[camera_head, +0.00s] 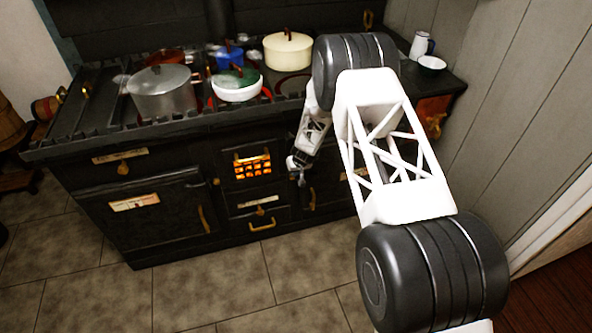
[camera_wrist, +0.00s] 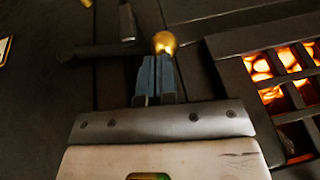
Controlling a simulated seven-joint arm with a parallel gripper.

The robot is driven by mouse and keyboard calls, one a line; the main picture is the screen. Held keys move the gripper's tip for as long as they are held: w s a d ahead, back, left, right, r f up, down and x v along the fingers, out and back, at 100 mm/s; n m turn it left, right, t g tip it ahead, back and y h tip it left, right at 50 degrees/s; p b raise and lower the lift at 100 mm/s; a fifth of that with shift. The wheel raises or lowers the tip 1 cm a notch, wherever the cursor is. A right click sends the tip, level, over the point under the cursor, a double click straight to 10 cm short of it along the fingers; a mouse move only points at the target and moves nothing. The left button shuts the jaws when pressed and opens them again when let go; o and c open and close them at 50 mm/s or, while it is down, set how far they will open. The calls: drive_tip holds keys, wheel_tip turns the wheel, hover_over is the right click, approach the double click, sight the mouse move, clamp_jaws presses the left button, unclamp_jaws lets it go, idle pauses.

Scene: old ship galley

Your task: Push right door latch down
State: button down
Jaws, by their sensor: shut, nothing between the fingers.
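The right door (camera_head: 330,185) of the black stove is closed, partly hidden behind my arm. A round brass knob (camera_wrist: 164,42), which looks like its latch knob, shows just beyond my fingertips in the wrist view. In the head view my gripper and arm hide that knob. My gripper (camera_head: 301,181) is in front of the door's left edge, just right of the glowing grate. In the wrist view my gripper's (camera_wrist: 155,62) blue-grey fingers are together and empty. Their tips are close to the knob; I cannot tell whether they touch it.
The glowing fire grate (camera_head: 252,166) is left of my gripper and shows at the right in the wrist view (camera_wrist: 290,85). Pots, including a grey one (camera_head: 163,92), stand on the stovetop. The tiled floor (camera_head: 205,285) is clear.

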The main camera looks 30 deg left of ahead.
drive_tip(key=shift+f, duration=0.1)
idle(0.3)
drive_tip(key=shift+s+a+f, duration=0.25)
drive_tip(key=shift+f, duration=0.5)
drive_tip(key=shift+s+a+f, duration=0.2)
drive_tip(key=shift+a+f, duration=0.05)
drive_tip(key=shift+f, duration=0.45)
drive_tip(key=shift+r, duration=0.1)
drive_tip(key=s+a+v, duration=0.1)
drive_tip(key=v, duration=0.8)
drive_tip(key=s+a+v, duration=0.2)
drive_tip(key=v, duration=0.8)
drive_tip(key=shift+r, duration=0.55)
drive_tip(key=shift+s, duration=0.1)
